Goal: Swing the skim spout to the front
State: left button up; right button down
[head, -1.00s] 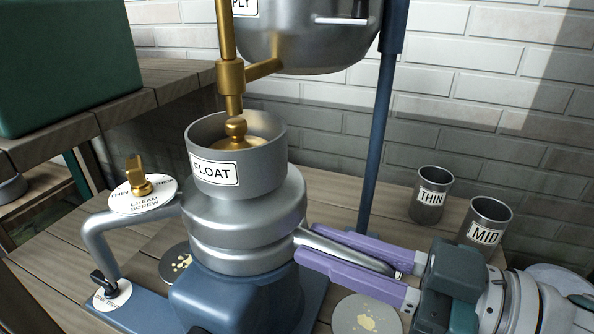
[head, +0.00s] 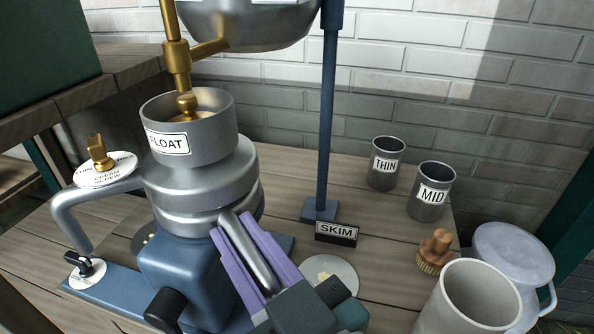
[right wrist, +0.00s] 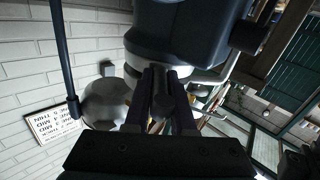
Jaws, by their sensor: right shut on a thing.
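The grey metal skim spout (head: 256,258) comes out of the lower bowl of the separator (head: 200,183) and points down and slightly right in the head view, toward the front. My right gripper (head: 233,226) is shut on it, with one purple finger along each side. In the right wrist view the spout (right wrist: 161,100) lies between the dark fingers, and its end points to the camera. The SKIM sign (head: 337,232) stands on the bench to the right of the spout. My left gripper is in neither view.
A round plate (head: 328,275) lies right of my right gripper. THIN (head: 385,164) and MID (head: 431,192) cups stand at the back right. A brush (head: 435,252), a pale can (head: 470,300) and a lidded jug (head: 512,262) stand at the right. A blue post (head: 326,120) rises behind.

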aim_at(272, 290)
dwell(0.3)
jog(key=c, duration=0.8)
grip_release()
jog(key=shift+o, duration=0.2)
jog(key=p+v, duration=0.2)
jog(key=v, duration=0.8)
